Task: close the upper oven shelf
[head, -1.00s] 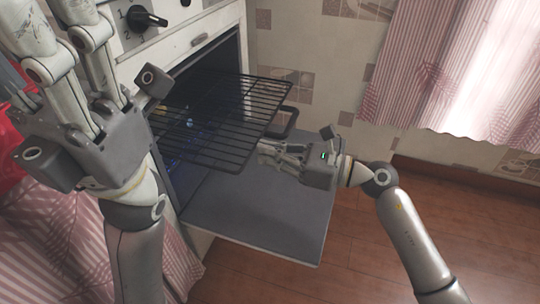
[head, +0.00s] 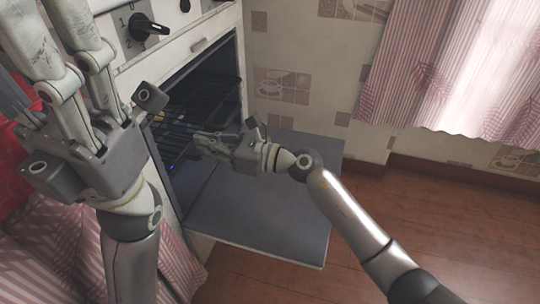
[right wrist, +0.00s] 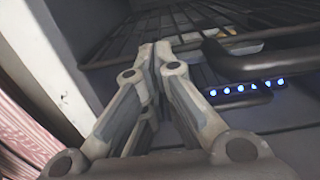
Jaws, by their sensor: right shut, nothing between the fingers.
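The upper oven shelf is a black wire rack (head: 182,112). It now lies mostly inside the oven cavity, and its bars also show at the top of the right wrist view (right wrist: 170,32). My right gripper (head: 203,140) is shut and empty at the oven mouth, at the rack's front side; whether it touches the rack I cannot tell. In the right wrist view its fingers (right wrist: 155,55) meet just below the bars. My left gripper (head: 75,75) is large at the left of the head view, its fingers apart and empty, away from the rack.
The oven door (head: 260,215) hangs open and flat below my right arm. A dark knob (head: 146,27) sits on the oven front above. Several blue lights (right wrist: 247,87) glow beside a dark bar inside. Wooden floor (head: 420,215) lies free at the right.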

